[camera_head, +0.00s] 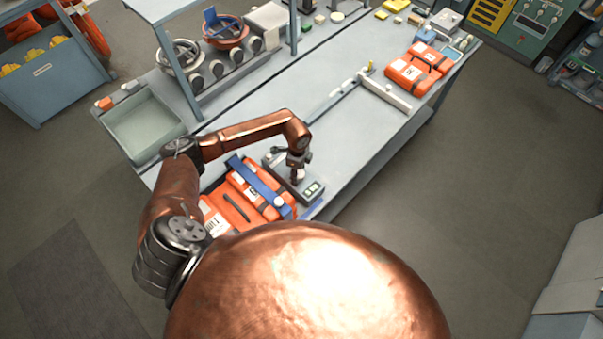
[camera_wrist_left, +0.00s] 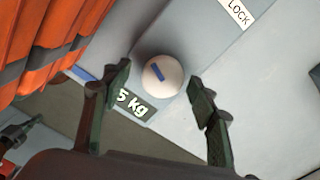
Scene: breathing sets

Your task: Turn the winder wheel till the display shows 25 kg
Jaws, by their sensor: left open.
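The winder wheel (camera_wrist_left: 162,76) is a cream round knob with a short blue mark, on a grey unit (camera_head: 279,166). The dark display (camera_wrist_left: 134,104) beside it reads "5 kg"; my finger partly covers its left end, so I cannot tell whether a digit stands before the 5. The display is small in the head view (camera_head: 313,189). My left gripper (camera_wrist_left: 157,80) points down over the wheel, fingers apart on either side, with gaps showing between them and the wheel. It is above the unit in the head view (camera_head: 298,173).
An orange breathing set (camera_head: 228,208) with a blue strap lies left of the unit. A grey tray (camera_head: 145,125) is at the bench's left end. Another orange set (camera_head: 405,75) lies at the far right. A "LOCK" label (camera_wrist_left: 238,11) is near the wheel. The bench middle is mostly clear.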

